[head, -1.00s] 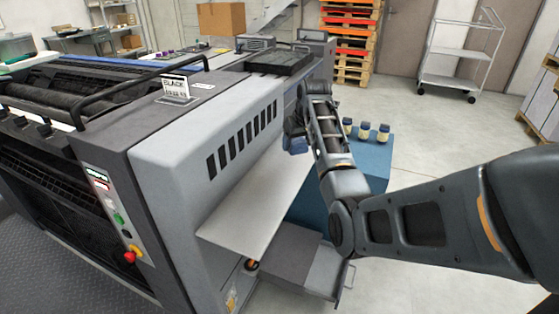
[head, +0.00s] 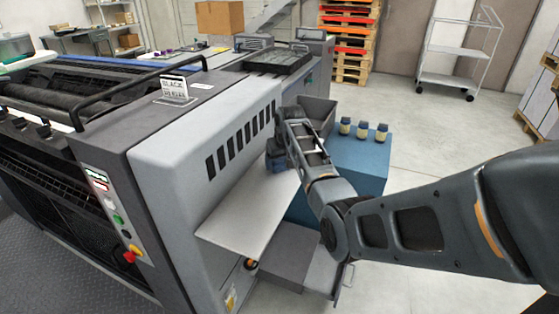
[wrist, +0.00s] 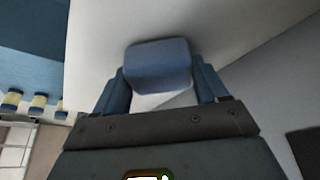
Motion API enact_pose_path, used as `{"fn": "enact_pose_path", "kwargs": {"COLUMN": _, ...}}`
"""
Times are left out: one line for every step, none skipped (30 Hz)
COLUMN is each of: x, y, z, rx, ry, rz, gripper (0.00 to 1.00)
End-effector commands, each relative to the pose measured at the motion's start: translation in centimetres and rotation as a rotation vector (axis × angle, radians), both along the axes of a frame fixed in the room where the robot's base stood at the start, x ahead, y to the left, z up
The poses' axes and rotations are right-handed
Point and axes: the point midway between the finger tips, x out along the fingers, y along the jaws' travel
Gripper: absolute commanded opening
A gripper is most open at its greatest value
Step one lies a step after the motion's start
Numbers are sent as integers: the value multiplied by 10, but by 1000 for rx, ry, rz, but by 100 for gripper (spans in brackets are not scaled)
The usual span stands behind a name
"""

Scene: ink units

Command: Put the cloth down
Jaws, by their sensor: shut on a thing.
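The cloth (wrist: 158,65) is a blue, block-like folded piece between the two blue fingers of my gripper (wrist: 160,82) in the wrist view. My gripper is shut on it. Behind the cloth in that view is the pale shelf (wrist: 95,45) on the side of the press. In the head view, my gripper (head: 277,160) is over the far end of this shelf (head: 240,220), close to the press wall. The cloth cannot be told apart from the blue fingers there. I cannot tell whether the cloth touches the shelf.
The grey press (head: 205,140) stands along the left. A blue cabinet (head: 365,165) right of the shelf carries small dark-capped jars (head: 363,130) and a grey bin (head: 318,112). The near part of the shelf is bare. A grey box-like step (head: 290,255) lies below.

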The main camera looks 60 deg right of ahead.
Motion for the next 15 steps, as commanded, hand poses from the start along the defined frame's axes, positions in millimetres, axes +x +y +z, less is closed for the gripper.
{"fn": "enact_pose_path", "kwargs": {"x": 0, "y": 0, "z": 0, "rx": 0, "ry": 0, "rz": 0, "gripper": 48}}
{"fn": "enact_pose_path", "kwargs": {"x": 0, "y": 0, "z": -1, "rx": 0, "ry": 0, "rz": 0, "gripper": 48}}
{"fn": "enact_pose_path", "kwargs": {"x": 0, "y": 0, "z": -3, "rx": 0, "ry": 0, "rz": 0, "gripper": 48}}
{"fn": "enact_pose_path", "kwargs": {"x": 0, "y": 0, "z": -3, "rx": 0, "ry": 0, "rz": 0, "gripper": 48}}
{"fn": "enact_pose_path", "kwargs": {"x": 0, "y": 0, "z": -3, "rx": 0, "ry": 0, "rz": 0, "gripper": 74}}
{"fn": "enact_pose_path", "kwargs": {"x": 0, "y": 0, "z": -2, "rx": 0, "ry": 0, "rz": 0, "gripper": 78}}
{"fn": "enact_pose_path", "kwargs": {"x": 0, "y": 0, "z": -3, "rx": 0, "ry": 0, "rz": 0, "gripper": 81}}
{"fn": "enact_pose_path", "kwargs": {"x": 0, "y": 0, "z": -3, "rx": 0, "ry": 0, "rz": 0, "gripper": 84}}
{"fn": "enact_pose_path", "kwargs": {"x": 0, "y": 0, "z": -2, "rx": 0, "ry": 0, "rz": 0, "gripper": 88}}
{"fn": "enact_pose_path", "kwargs": {"x": 0, "y": 0, "z": -3, "rx": 0, "ry": 0, "rz": 0, "gripper": 91}}
{"fn": "enact_pose_path", "kwargs": {"x": 0, "y": 0, "z": -2, "rx": 0, "ry": 0, "rz": 0, "gripper": 94}}
{"fn": "enact_pose_path", "kwargs": {"x": 0, "y": 0, "z": -2, "rx": 0, "ry": 0, "rz": 0, "gripper": 97}}
{"fn": "enact_pose_path", "kwargs": {"x": 0, "y": 0, "z": -2, "rx": 0, "ry": 0, "rz": 0, "gripper": 98}}
{"fn": "enact_pose_path", "kwargs": {"x": 0, "y": 0, "z": -2, "rx": 0, "ry": 0, "rz": 0, "gripper": 98}}
{"fn": "enact_pose_path", "kwargs": {"x": 0, "y": 0, "z": -2, "rx": 0, "ry": 0, "rz": 0, "gripper": 98}}
